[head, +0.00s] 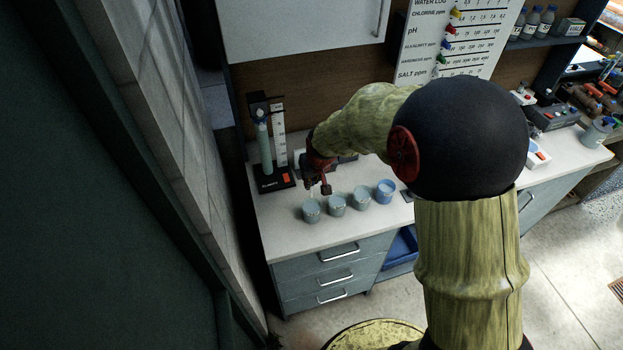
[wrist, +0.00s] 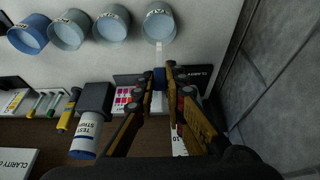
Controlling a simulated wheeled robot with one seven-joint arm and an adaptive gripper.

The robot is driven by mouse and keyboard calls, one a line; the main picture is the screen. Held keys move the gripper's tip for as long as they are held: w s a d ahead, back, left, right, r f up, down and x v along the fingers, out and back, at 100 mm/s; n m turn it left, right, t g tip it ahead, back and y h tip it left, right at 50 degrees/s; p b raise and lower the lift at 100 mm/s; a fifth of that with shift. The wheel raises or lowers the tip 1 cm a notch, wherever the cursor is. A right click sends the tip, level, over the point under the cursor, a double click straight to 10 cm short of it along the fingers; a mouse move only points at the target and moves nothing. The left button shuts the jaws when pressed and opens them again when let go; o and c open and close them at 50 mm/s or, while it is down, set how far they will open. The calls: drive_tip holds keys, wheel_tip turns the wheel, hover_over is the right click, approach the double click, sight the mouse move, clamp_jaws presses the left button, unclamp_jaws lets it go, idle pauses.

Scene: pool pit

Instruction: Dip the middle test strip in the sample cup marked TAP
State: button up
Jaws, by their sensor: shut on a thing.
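My gripper (wrist: 165,80) is shut on a test strip (wrist: 158,50), a thin pale strip with a dark blue part between the fingertips. The strip points at the near side of a grey-blue cup (wrist: 158,28) at the end of the row. I cannot tell whether its tip is inside the cup or above it. In the head view my gripper (head: 319,187) is above and just behind the leftmost cup (head: 311,214). The other cups (head: 337,206), (head: 361,197), (head: 385,193) stand in a row to the right.
A stand with a tube (head: 265,155) is at the counter's back left. A tiled wall (wrist: 268,60) is close on that side. The counter front (head: 290,236) is clear.

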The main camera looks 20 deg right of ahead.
sight(311, 197)
drive_tip(key=shift+f+b, duration=2.65)
drive_tip(key=shift+f, duration=1.6)
drive_tip(key=shift+f, duration=0.1)
drive_tip(key=shift+f+b, duration=0.8)
drive_tip(key=shift+f, duration=0.25)
drive_tip(key=shift+r, duration=0.1)
drive_tip(key=shift+r+p, duration=3.05)
drive_tip(key=shift+r, duration=2.05)
drive_tip(key=shift+r, duration=0.1)
